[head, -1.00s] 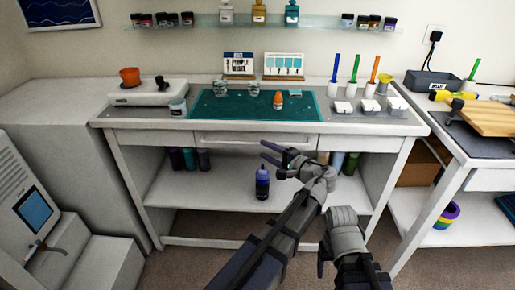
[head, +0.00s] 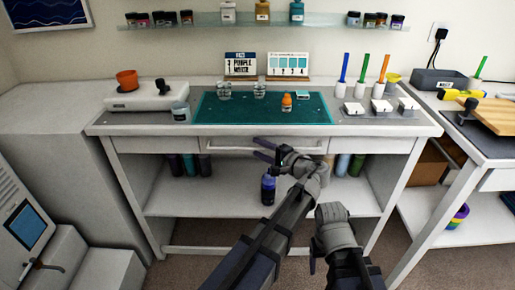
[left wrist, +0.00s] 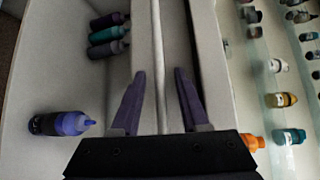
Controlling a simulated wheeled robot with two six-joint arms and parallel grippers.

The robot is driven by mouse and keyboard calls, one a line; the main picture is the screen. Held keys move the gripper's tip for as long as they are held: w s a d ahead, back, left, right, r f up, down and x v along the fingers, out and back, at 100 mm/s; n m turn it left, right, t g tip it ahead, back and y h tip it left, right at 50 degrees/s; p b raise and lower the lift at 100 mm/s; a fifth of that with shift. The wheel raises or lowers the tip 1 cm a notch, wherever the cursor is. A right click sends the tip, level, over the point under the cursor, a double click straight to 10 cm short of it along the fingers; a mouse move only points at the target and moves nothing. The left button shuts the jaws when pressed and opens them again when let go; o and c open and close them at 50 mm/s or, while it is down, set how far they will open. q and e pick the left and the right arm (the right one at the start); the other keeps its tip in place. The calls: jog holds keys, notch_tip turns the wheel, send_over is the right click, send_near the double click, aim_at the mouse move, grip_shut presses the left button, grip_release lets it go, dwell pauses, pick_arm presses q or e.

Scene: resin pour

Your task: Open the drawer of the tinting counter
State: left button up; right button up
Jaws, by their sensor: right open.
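The tinting counter (head: 160,129) has a white drawer (head: 222,141) in the middle of its front, flush with the panels beside it. A pale bar handle (head: 230,149) runs along the drawer front. My left gripper (head: 262,149) is at the right half of the handle. In the left wrist view its fingers (left wrist: 160,88) are open, with the handle bar (left wrist: 157,45) running between them and a gap on each side. My right gripper (head: 313,256) is low in front of the counter, well away from the drawer; its fingers are mostly hidden by its wrist.
On the counter top are a teal mat (head: 230,108) with small cups and an orange bottle (head: 286,102). A blue-purple bottle (head: 268,189) stands on the lower shelf, also in the left wrist view (left wrist: 60,124). A side bench (head: 480,150) stands at right.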

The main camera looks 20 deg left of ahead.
pick_arm(q)
grip_shut()
dwell(1.3)
